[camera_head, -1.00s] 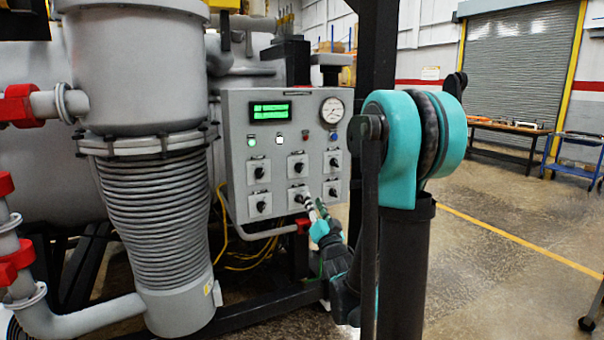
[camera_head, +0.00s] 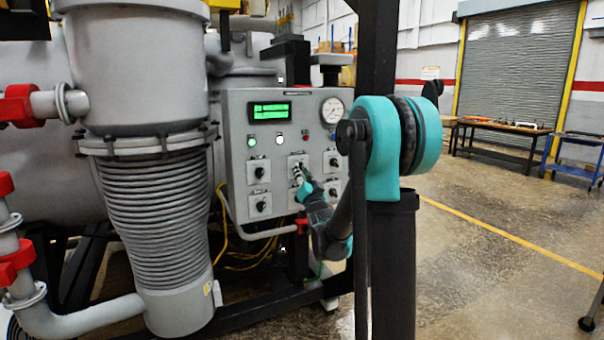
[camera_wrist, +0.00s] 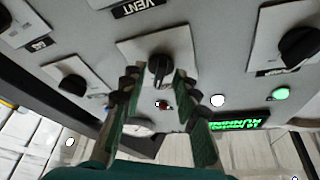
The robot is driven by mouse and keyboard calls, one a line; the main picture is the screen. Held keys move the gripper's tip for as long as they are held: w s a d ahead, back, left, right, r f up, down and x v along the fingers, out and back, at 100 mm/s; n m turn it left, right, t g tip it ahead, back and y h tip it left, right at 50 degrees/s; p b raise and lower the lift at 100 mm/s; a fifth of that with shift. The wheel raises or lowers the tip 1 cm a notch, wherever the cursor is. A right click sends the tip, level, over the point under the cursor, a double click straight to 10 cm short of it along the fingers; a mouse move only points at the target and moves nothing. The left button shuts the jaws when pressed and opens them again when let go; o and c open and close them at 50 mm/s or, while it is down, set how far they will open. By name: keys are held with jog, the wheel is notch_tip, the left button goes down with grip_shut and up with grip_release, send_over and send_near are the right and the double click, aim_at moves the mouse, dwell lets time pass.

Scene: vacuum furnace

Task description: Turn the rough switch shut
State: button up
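A grey control panel (camera_head: 236,190) carries two rows of black rotary switches. My gripper (camera_head: 298,174) is at the upper middle switch (camera_head: 297,160), partly covering it. In the wrist view, which looks tilted and upside down, my gripper (camera_wrist: 156,82) has its two fingers apart. The black knob of that switch (camera_wrist: 159,68) shows between the fingertips, with gaps visible on both sides; I cannot tell whether they touch it. Its handle lies roughly upright in that view. I cannot read its label, so I cannot tell which switch is the rough one.
Neighbouring knobs (camera_wrist: 299,47) sit close on either side. A VENT label (camera_wrist: 132,7) shows near the wrist view's top. The panel has a green display (camera_head: 270,111), a gauge (camera_head: 332,110) and lamps. A grey pipe rail (camera_head: 250,234) runs below.

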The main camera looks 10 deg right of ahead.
jog(key=shift+w+r, duration=0.1)
jog(key=shift+w, duration=0.05)
grip_shut()
jog(key=shift+n, duration=0.5)
jog(key=n+y, duration=0.2)
jog(key=n, duration=0.3)
jog(key=n+g+y, duration=0.1)
jog(key=n+y, duration=0.2)
jog(key=n, duration=0.2)
jog(key=n+g+y, duration=0.1)
jog(key=n+y, duration=0.2)
jog(key=n, duration=0.3)
jog(key=shift+w+d, duration=0.15)
jog(key=shift+d, duration=0.25)
jog(key=shift+n+g+y, duration=0.3)
jog(key=shift+n+g, duration=0.1)
